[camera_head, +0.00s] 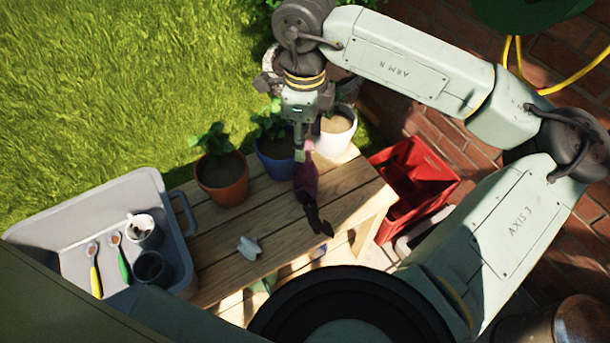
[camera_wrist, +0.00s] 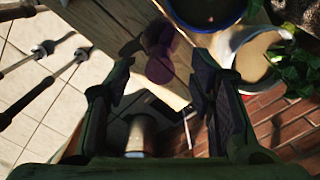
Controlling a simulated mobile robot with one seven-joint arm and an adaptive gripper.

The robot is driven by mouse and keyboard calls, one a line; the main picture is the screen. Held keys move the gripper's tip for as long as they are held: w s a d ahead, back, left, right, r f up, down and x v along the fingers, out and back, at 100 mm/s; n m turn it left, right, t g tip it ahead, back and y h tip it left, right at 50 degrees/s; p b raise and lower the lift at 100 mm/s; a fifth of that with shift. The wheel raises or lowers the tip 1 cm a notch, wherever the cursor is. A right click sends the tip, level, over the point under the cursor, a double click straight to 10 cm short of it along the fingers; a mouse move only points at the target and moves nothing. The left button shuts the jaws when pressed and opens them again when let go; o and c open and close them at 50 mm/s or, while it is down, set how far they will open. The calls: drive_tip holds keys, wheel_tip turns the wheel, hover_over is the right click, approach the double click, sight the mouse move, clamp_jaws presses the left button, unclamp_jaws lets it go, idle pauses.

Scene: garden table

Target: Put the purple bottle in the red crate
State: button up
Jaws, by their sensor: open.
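The purple bottle (camera_head: 306,176) is on the wooden table, in front of the blue pot. In the wrist view the bottle (camera_wrist: 160,62) shows dark purple, near the table edge, between and slightly beyond my fingertips. My gripper (camera_head: 302,143) points down at the bottle's upper end in the head view. In the wrist view my gripper (camera_wrist: 160,80) has its two fingers spread apart. I cannot tell whether they touch the bottle. The red crate (camera_head: 413,185) stands on the brick ground, right of the table.
A terracotta pot (camera_head: 222,178), a blue pot (camera_head: 276,168) and a white pot (camera_head: 336,133) line the table's back edge. A small pale object (camera_head: 248,247) lies on the table (camera_head: 215,252). A dark shadow falls beside the bottle.

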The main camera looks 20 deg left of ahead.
sight(305, 173)
drive_tip(key=shift+f+p, duration=0.5)
drive_tip(key=shift+f, duration=1.8)
clamp_jaws()
